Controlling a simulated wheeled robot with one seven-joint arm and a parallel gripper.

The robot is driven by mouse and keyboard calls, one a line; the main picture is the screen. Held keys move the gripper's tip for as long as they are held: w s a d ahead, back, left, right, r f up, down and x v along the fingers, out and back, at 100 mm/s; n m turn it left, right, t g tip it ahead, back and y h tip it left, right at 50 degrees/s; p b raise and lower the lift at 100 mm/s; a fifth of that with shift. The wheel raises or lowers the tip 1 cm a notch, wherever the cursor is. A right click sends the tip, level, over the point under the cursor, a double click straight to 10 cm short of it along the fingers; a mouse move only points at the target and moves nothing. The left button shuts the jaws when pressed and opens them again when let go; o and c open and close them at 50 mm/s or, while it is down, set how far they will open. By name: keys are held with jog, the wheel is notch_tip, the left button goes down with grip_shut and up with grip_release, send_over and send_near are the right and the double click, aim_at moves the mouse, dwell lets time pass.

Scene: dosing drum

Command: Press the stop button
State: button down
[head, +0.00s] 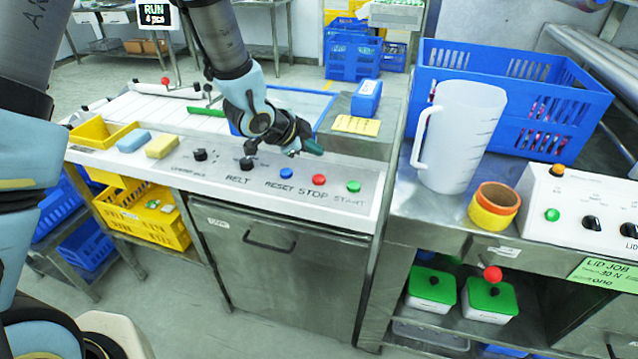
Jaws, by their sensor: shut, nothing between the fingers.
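The stop button (319,180) is a small red button on the front panel of the steel console. The label "STOP" is printed below it. The blue reset button (286,173) is to its left and the green start button (353,186) to its right. My gripper (314,147) is shut and empty. In the head view it is just above and behind the row of buttons, apart from the red button. The gap between fingertips and panel is hard to judge from this one view.
Black knobs (200,154) and sponges (162,146) are left on the panel. At right, a clear jug (460,135), tape rolls (494,206) and a blue crate (590,100) stand on the steel counter (400,212). A blue box (366,98) is behind the gripper.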

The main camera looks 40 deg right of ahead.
aim_at(315, 180)
jog(key=shift+f+b, duration=1.8)
jog(key=shift+f, duration=0.85)
jog(key=shift+f, duration=0.1)
jog(key=shift+f+b, duration=0.3)
jog(key=shift+b, duration=0.15)
jog(key=shift+f+b, duration=0.45)
jog(key=shift+f, duration=0.05)
jog(key=shift+r, duration=0.15)
dwell(0.5)
jog(key=shift+r+p, duration=0.6)
jog(key=shift+r, duration=0.15)
jog(key=shift+r+p, duration=1.85)
jog(key=shift+r, duration=0.7)
